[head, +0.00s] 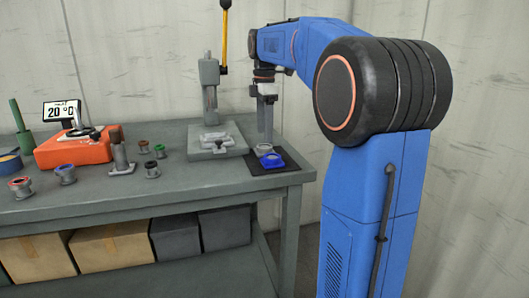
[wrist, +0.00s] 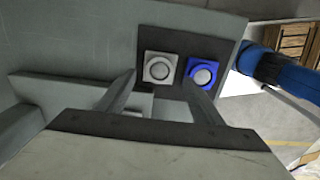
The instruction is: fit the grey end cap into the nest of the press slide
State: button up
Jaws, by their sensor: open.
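The grey end cap (wrist: 159,65), square with a round pale centre, sits on a dark mat (wrist: 175,38) in the wrist view. It also shows in the head view (head: 263,148), below my gripper. My gripper (head: 265,140) is open and points down above the mat. In the wrist view the fingertips of my gripper (wrist: 159,76) lie to either side of the grey cap, with nothing held between them. The press slide (head: 214,138) is on the press base, left of the mat. Detail of its nest is too small to tell.
A blue cap (wrist: 203,74) sits close right of the grey one, near my right finger. The press column (head: 209,85) with its yellow-handled lever (head: 224,40) stands behind the slide. Several flanged parts and an orange device (head: 75,150) occupy the bench's left.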

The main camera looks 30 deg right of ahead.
aim_at(265, 146)
jog(key=shift+f, duration=2.35)
jog(key=shift+c, duration=0.4)
jog(key=c, duration=1.2)
jog(key=shift+c, duration=0.2)
jog(key=shift+r, duration=0.15)
